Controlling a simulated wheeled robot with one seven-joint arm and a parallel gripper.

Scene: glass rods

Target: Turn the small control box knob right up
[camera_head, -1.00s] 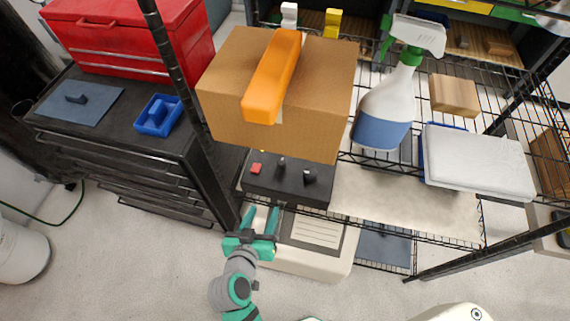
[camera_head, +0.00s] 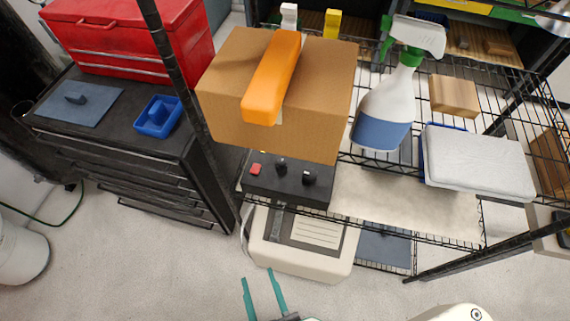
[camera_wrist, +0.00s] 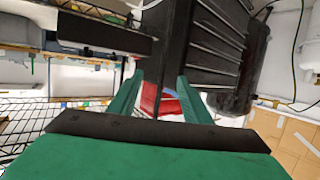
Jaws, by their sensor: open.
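The black control box (camera_head: 262,190) sits on the wire shelf under the cardboard box in the head view. On its top are a red button (camera_head: 256,169), a small black knob (camera_head: 281,166) in the middle and a larger black knob (camera_head: 309,178) on the right. The exact angle of each knob is too small to tell. My gripper (camera_head: 263,279) is open and empty, low in front of the shelf and well apart from the control box. Its green fingers (camera_wrist: 158,95) also show in the wrist view with nothing held between them; the control box is not identifiable there.
A cardboard box (camera_head: 225,115) with an orange object (camera_head: 270,80) on it stands right behind the control box. A black shelf post (camera_head: 185,90) rises to the left. A spray bottle (camera_head: 385,110) stands at right. A beige machine (camera_head: 300,262) is below. The floor in front is free.

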